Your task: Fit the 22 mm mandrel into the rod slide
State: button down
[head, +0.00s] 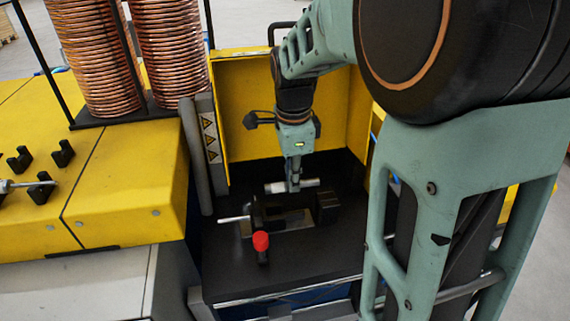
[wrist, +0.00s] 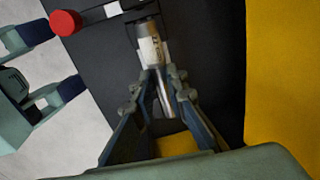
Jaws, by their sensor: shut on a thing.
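The mandrel is a short silver cylinder (head: 306,183) held crosswise in my gripper (head: 293,186), above the dark bed of the machine. In the wrist view the mandrel (wrist: 149,46) lies between the closed fingertips of my gripper (wrist: 160,76), with a pale printed label on its side. Below it in the head view is what looks like the rod slide (head: 284,222), with black blocks and a pale metal strip. A thin bright rod (head: 235,219) sticks out at its left. The mandrel appears raised above the slide and apart from it. The slide's opening cannot be made out.
A red knob (head: 261,241) stands in front of the slide. Yellow walls (head: 238,110) enclose the bed behind and beside my arm. At left, black holders (head: 63,153) sit on a yellow cover (head: 125,185). Copper coils (head: 170,50) stand behind. The front bed (head: 290,267) is clear.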

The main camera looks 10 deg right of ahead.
jog(key=shift+f+b, duration=3.1)
jog(key=shift+f, duration=1.1)
jog(key=c, duration=1.8)
grip_release()
jog(key=shift+c, duration=0.2)
notch_tip(320, 180, up, 12)
jog(key=s, duration=0.1)
jog(key=shift+s+a, duration=0.15)
jog(key=shift+a, duration=0.05)
